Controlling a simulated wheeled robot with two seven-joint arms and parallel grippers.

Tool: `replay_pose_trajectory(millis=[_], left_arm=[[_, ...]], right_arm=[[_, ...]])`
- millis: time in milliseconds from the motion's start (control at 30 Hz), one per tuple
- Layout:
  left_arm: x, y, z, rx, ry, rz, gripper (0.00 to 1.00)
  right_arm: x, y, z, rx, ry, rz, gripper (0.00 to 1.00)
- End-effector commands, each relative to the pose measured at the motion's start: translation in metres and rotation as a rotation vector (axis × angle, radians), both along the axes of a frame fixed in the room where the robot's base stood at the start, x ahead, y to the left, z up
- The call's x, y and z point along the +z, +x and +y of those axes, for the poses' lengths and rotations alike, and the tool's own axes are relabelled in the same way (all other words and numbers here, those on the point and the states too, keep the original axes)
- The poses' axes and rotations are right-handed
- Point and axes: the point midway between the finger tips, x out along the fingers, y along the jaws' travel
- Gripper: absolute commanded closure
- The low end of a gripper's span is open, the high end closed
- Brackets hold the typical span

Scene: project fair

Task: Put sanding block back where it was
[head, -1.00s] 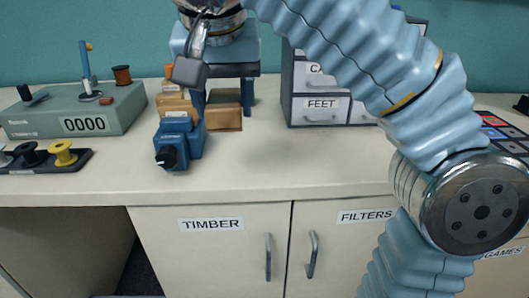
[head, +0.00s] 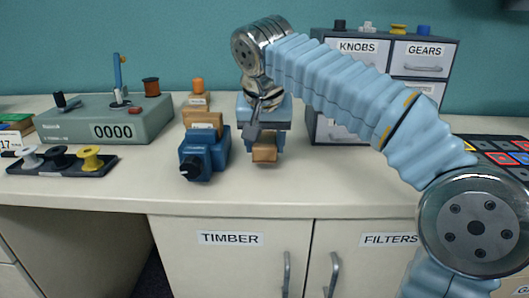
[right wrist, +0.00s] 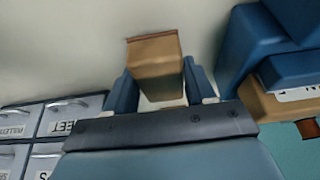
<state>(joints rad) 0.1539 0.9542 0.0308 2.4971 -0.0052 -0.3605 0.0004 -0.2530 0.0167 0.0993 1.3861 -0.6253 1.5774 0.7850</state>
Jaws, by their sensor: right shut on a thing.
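The sanding block, a tan block with a reddish-brown edge (head: 265,153), is between the fingers of my right gripper (head: 265,147). The gripper points down and is shut on it, to the right of the blue tool on the bench. In the right wrist view, the block (right wrist: 155,67) sits between the two blue fingers (right wrist: 157,90), its free end sticking out. The block is low over the bench top; I cannot tell whether it touches. My left gripper is not in view.
A blue tool (head: 204,153) stands just left of the block, with wooden pieces (head: 203,119) behind it. A drawer cabinet (head: 432,48) stands behind on the right. A grey counter box (head: 103,122) and a spool tray (head: 62,167) are at left. The front bench strip (head: 300,185) is clear.

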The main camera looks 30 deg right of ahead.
Motion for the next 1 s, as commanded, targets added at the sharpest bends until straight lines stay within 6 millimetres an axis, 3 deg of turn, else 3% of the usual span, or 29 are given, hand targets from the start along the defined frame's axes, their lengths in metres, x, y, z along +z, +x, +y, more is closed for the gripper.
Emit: replay_pose_trajectory(millis=[33, 133, 500, 533, 667, 700, 1000], left_arm=[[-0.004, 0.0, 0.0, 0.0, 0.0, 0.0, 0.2], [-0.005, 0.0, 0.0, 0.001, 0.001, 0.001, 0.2], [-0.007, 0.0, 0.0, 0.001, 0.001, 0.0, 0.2], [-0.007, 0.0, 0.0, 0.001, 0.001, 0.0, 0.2], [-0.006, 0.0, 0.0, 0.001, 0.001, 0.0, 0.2], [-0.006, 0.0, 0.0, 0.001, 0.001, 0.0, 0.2], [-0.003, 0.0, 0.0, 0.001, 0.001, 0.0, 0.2]], right_arm=[[-0.011, -0.002, 0.001, 0.002, 0.001, 0.001, 0.87], [-0.02, -0.001, 0.001, 0.003, 0.001, -0.001, 0.87], [-0.025, -0.001, 0.001, 0.002, 0.001, -0.001, 0.87], [-0.025, -0.001, 0.001, 0.002, 0.001, -0.001, 0.44], [-0.024, -0.001, 0.001, 0.002, 0.001, -0.001, 0.24], [-0.024, -0.001, 0.001, 0.002, 0.001, -0.001, 0.2], [-0.019, -0.002, 0.002, 0.002, 0.002, -0.002, 0.2]])
